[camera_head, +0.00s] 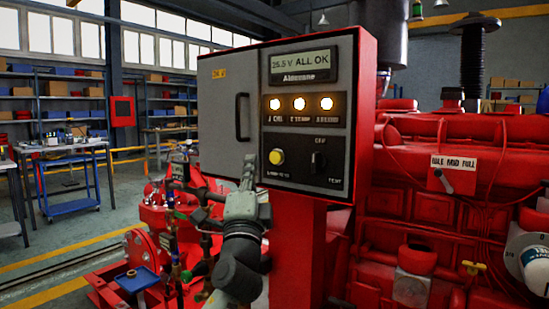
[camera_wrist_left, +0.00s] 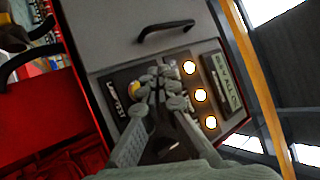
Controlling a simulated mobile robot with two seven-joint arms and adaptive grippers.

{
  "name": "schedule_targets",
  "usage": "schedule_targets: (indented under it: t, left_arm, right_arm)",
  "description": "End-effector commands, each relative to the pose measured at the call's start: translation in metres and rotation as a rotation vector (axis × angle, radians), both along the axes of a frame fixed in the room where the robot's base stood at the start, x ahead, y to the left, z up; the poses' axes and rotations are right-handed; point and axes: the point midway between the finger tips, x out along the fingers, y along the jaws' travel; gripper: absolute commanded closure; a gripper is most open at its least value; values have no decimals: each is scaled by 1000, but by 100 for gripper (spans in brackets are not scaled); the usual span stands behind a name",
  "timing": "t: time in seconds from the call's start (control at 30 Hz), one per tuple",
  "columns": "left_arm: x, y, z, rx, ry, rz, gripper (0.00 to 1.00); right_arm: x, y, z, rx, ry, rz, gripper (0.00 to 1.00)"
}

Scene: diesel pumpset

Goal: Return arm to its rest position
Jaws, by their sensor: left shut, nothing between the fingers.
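My left gripper (camera_head: 249,160) is shut and empty, fingers pointing up, in front of the lower left of the control panel (camera_head: 307,118). The panel's yellow button (camera_head: 276,156) is just right of the fingertips in the head view; I cannot tell whether they touch the panel. In the left wrist view the closed fingers (camera_wrist_left: 165,82) cover part of the panel, and the yellow button (camera_wrist_left: 134,88) shows partly beside them. Three lamps (camera_head: 299,104) are lit, and the display (camera_head: 303,64) reads "25.5 V ALL OK". My right gripper is not in view.
The grey cabinet door has a black handle (camera_head: 242,117) left of the panel. A dark selector switch (camera_head: 319,161) sits right of the button. The red engine (camera_head: 440,200) fills the right side. Red pipework and valves crowd around my forearm. A blue cart (camera_head: 70,207) stands far left.

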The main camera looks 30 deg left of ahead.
Motion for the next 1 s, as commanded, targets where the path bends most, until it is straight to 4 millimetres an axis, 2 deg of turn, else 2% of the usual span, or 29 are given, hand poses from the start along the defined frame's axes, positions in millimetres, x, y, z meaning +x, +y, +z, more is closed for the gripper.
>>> schedule_targets:
  t: [0.77, 0.87, 0.97, 1.0]
  left_arm:
    - [0, 0, 0, 0, 1, 0, 100]
    - [10, 4, -36, -72, 62, -22, 100]
    - [20, 8, -96, -202, 160, -56, 100]
    - [23, 9, -126, -266, 208, -68, 100]
  right_arm:
    - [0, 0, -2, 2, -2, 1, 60]
    - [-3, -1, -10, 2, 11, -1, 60]
    - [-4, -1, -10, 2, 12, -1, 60]
    - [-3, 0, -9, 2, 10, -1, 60]
